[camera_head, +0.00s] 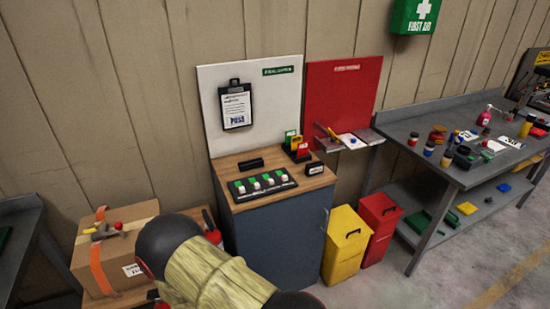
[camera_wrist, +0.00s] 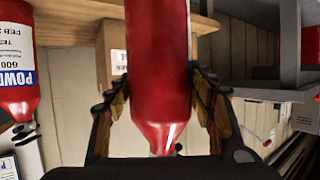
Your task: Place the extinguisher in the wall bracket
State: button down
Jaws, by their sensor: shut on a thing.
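In the wrist view my gripper (camera_wrist: 157,85) is shut on a red extinguisher (camera_wrist: 158,40), with one finger on each side of its smooth red body. The extinguisher's tapered end points to the bottom of that view, and its other end runs out of the top. A second red extinguisher (camera_wrist: 15,65) with a white and blue powder label is at the left edge, apart from the gripper. In the head view my arm hides the gripper; a bit of red extinguisher (camera_head: 212,228) shows beside the arm, and I cannot tell which one it is. I cannot make out the wall bracket.
A strapped cardboard box (camera_head: 140,240) is left of my arm. A blue cabinet (camera_head: 275,240) with a wooden top is ahead. Yellow (camera_head: 345,245) and red (camera_head: 379,225) bins stand right of it. A cluttered metal workbench (camera_head: 415,120) is further right, with clear floor in front.

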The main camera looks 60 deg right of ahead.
aim_at(329, 143)
jog(key=k+l, duration=0.15)
jog(key=l, duration=0.25)
jog(key=k+l, duration=0.15)
jog(key=l, duration=0.3)
jog(key=k+l, duration=0.15)
jog(key=l, duration=0.25)
jog(key=k+l, duration=0.15)
jog(key=l, duration=0.3)
jog(key=k+l, duration=0.15)
jog(key=l, duration=0.25)
jog(key=k+l, duration=0.15)
jog(key=l, duration=0.25)
jog(key=k+l, duration=0.15)
jog(key=l, duration=0.3)
jog(key=k+l, duration=0.15)
jog(key=l, duration=0.25)
